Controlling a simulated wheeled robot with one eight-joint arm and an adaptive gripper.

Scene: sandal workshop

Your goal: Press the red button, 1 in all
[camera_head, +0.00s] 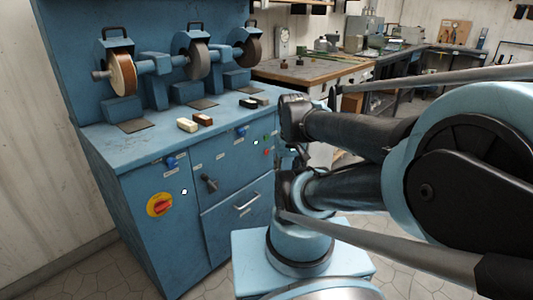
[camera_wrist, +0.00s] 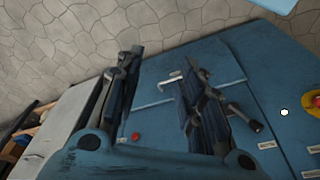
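The small red button (camera_head: 267,152) is on the front panel of the blue grinding machine (camera_head: 140,215), near its right edge, just below a green button (camera_head: 266,139). In the wrist view the red button (camera_wrist: 136,136) shows between the two finger bases, nearer the left finger. My gripper (camera_wrist: 161,62) is open and empty, with its fingers spread over the machine's front. Nothing visibly touches the red button. In the head view my arm covers the area right of the button, and the fingers are hard to make out.
A red rotary switch on a yellow plate (camera_head: 161,204) is at the panel's lower left. A drawer handle (camera_head: 247,202) and a dark lever (camera_head: 209,183) stick out from the front. Wheels and small blocks (camera_head: 187,125) are on top. A workbench (camera_head: 315,72) stands behind.

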